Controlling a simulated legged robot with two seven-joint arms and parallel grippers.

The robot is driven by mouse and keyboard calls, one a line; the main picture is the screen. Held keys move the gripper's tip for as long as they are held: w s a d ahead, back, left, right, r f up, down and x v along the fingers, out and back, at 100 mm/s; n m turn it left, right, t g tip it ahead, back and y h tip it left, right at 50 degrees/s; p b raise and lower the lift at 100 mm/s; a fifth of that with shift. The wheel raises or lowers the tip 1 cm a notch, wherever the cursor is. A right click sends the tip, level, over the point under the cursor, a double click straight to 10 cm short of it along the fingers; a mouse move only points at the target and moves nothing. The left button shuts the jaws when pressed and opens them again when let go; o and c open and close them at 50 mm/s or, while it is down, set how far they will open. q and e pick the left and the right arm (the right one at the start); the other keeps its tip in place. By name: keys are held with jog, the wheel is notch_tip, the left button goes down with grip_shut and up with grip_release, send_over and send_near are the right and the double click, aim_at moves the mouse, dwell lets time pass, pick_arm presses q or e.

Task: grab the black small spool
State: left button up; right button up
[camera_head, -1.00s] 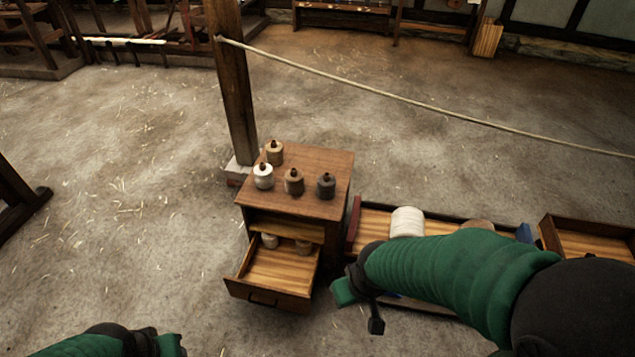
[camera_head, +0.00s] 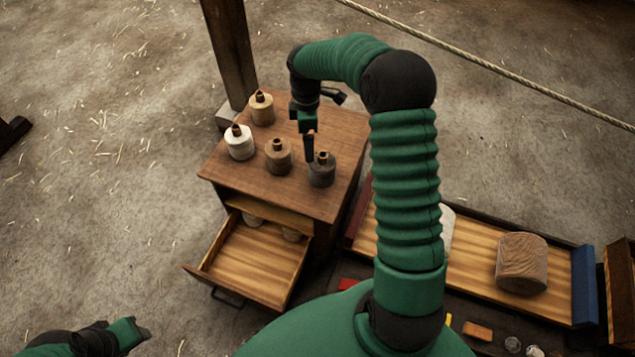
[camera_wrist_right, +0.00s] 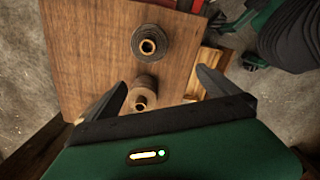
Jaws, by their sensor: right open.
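The black small spool (camera_head: 322,170) stands upright on the front right part of the wooden cabinet top (camera_head: 345,125). It also shows in the right wrist view (camera_wrist_right: 151,46), ahead of the fingers. My right gripper (camera_head: 309,148) points down over the cabinet top, just behind and left of the black spool. In the right wrist view my right gripper (camera_wrist_right: 160,88) is open and empty, with a brown spool (camera_wrist_right: 142,95) between or below its fingers. My left gripper (camera_head: 140,330) is at the bottom left, far from the cabinet; its jaws are too small to read.
A brown spool (camera_head: 278,156), a white spool (camera_head: 239,142) and a tan spool (camera_head: 261,108) stand near the black one. An open drawer (camera_head: 250,265) juts out in front. A wooden post (camera_head: 230,50) rises behind.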

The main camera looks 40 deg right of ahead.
aim_at(321, 154)
jog(key=shift+n, duration=0.3)
jog(key=d+f, duration=0.2)
jog(key=d, duration=0.1)
jog(key=shift+s+f+b, duration=0.3)
jog(key=shift+f+b, duration=0.05)
jog(key=f+b, duration=0.1)
jog(key=f, duration=0.5)
jog(key=d+f+b, duration=0.1)
jog(key=f, duration=0.3)
jog(key=shift+b, duration=0.3)
notch_tip(321, 154, down, 5)
jog(key=b, duration=0.2)
jog(key=shift+s+d+f+b, duration=0.1)
jog(key=shift+s+f+b, duration=0.1)
jog(key=shift+b, duration=0.15)
jog(key=shift+f, duration=0.1)
jog(key=shift+d, duration=0.1)
jog(key=shift+c, duration=0.6)
jog(key=c, duration=1.4)
pick_arm(q)
jog(key=s+x, duration=0.1)
jog(key=x, duration=0.5)
jog(key=shift+s+f, duration=0.45)
jog(key=shift+s, duration=0.05)
pick_arm(e)
jog(key=shift+c, duration=0.9)
jog(key=shift+r, duration=0.25)
